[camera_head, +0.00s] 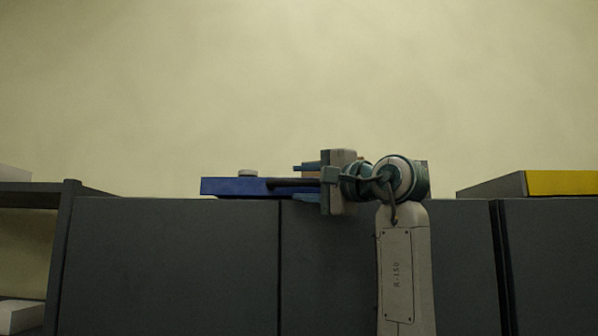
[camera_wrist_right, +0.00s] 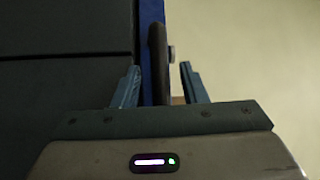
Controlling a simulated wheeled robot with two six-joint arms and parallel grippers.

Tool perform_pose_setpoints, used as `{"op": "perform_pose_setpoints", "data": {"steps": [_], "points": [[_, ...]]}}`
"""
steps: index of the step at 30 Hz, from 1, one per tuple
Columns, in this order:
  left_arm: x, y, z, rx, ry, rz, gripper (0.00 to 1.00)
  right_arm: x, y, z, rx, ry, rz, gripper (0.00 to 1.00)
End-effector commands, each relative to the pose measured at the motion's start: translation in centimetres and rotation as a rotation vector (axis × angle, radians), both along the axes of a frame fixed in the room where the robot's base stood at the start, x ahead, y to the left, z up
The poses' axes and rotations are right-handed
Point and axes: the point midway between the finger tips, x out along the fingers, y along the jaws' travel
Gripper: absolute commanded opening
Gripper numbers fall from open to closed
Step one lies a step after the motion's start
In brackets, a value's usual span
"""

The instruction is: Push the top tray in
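A blue tray front (camera_head: 235,187) lies on top of the dark cabinet, left of my right gripper. It also shows as a blue strip in the right wrist view (camera_wrist_right: 153,15). A dark bar-like handle (camera_head: 290,183) runs along its face; in the wrist view the handle (camera_wrist_right: 157,50) reaches between the fingers. My right gripper (camera_head: 303,183) points left, with its fingers apart on either side of the handle. In the wrist view the right gripper (camera_wrist_right: 160,78) shows gaps beside the handle, so it is open. My left gripper is not in view.
The dark cabinet (camera_head: 170,255) spans the front, with panel seams. A small pale knob (camera_head: 247,173) sits on the blue piece. A yellow-edged box (camera_head: 560,183) lies on top at right. An open shelf (camera_head: 40,195) stands at left. The wall behind is bare.

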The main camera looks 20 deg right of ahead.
Motion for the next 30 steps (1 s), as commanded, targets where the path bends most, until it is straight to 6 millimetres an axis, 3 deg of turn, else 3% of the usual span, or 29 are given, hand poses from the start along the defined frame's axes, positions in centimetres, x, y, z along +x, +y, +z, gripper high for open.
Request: {"op": "perform_pose_setpoints", "data": {"steps": [5, 14, 21, 30], "points": [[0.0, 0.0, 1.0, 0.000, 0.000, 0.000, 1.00, 1.4, 0.8, 0.3, -0.001, 0.001, 0.001, 0.39], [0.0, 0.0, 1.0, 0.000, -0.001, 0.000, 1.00, 1.6, 0.9, 0.1, -0.001, 0.001, 0.001, 0.39], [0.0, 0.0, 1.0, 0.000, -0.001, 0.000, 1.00, 1.6, 0.9, 0.2, -0.001, 0.001, 0.001, 0.00], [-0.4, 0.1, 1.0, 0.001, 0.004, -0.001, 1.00, 1.6, 0.9, 0.2, -0.001, 0.000, 0.001, 0.00]]}}
